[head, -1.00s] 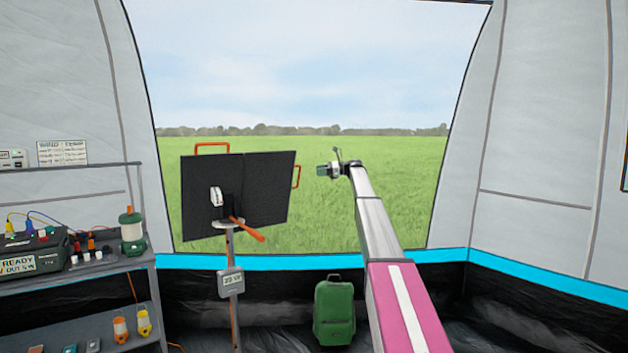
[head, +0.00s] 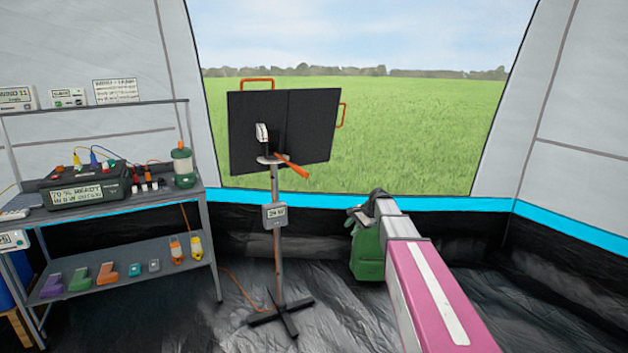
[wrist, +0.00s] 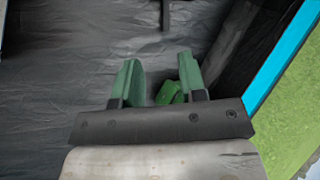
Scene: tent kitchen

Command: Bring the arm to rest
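My arm (head: 425,270) reaches forward from the lower right in the head view, low in front of the window. In the wrist view my gripper (wrist: 158,75) has its two green fingers apart, with nothing held between them. The gripper points down toward the dark floor. A green bag (head: 368,255) stands on the floor beyond the end of my arm, which partly covers it. Part of a green thing, likely this bag, shows behind the right finger in the wrist view (wrist: 168,94). The gripper's fingers cannot be made out in the head view.
A black panel (head: 310,120) with orange handles stands on a post (head: 277,245) with a crossed foot, left of my arm. A metal shelf (head: 120,262) on the left holds a black case (head: 85,185), a lantern (head: 183,165) and small items.

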